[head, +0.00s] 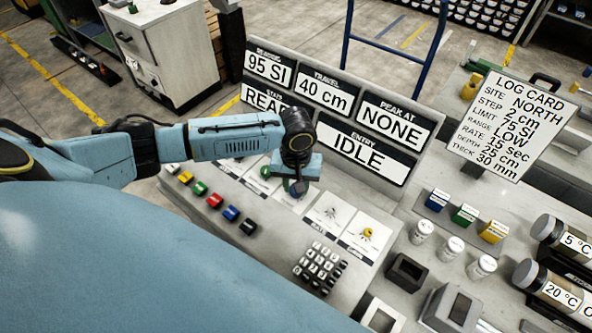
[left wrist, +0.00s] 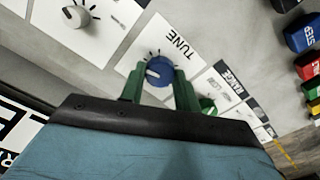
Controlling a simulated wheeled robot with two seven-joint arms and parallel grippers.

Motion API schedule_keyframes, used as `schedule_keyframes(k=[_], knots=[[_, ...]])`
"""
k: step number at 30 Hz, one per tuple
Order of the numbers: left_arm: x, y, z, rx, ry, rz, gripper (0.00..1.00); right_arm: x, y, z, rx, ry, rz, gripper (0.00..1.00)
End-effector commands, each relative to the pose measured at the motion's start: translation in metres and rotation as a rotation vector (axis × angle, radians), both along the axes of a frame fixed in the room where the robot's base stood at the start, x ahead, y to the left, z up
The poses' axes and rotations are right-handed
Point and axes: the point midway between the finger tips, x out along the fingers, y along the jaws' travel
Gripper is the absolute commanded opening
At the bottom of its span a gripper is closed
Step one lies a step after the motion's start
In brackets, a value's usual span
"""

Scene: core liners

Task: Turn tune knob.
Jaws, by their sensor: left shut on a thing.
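The blue tune knob (left wrist: 160,71) sits on a white card marked TUNE on the sloped console. My left gripper (left wrist: 159,86) has its two green fingers on either side of the knob and is shut on it. In the head view my left gripper (head: 297,188) is down on the console, and it and the arm hide most of the knob. The display panel (head: 340,112) reads 95 SI, travel 40 cm, peak at NONE and entry IDLE; the state field is partly covered. My right gripper does not show.
A white-pointer knob (left wrist: 75,17) and a green knob (left wrist: 208,104) flank the tune knob. A log card (head: 513,122) and jars (head: 451,248) stand at the right.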

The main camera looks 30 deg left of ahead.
Motion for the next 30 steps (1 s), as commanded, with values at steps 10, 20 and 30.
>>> schedule_keyframes(k=[10,20,30], knots=[[0.001,0.000,0.006,0.001,-0.008,-0.193,0.09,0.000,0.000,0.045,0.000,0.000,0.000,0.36],[0.002,0.001,0.002,0.002,-0.010,-0.246,0.09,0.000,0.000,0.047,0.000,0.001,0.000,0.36],[0.001,0.000,0.001,0.002,-0.007,-0.245,0.53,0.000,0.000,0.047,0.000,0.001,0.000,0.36]])
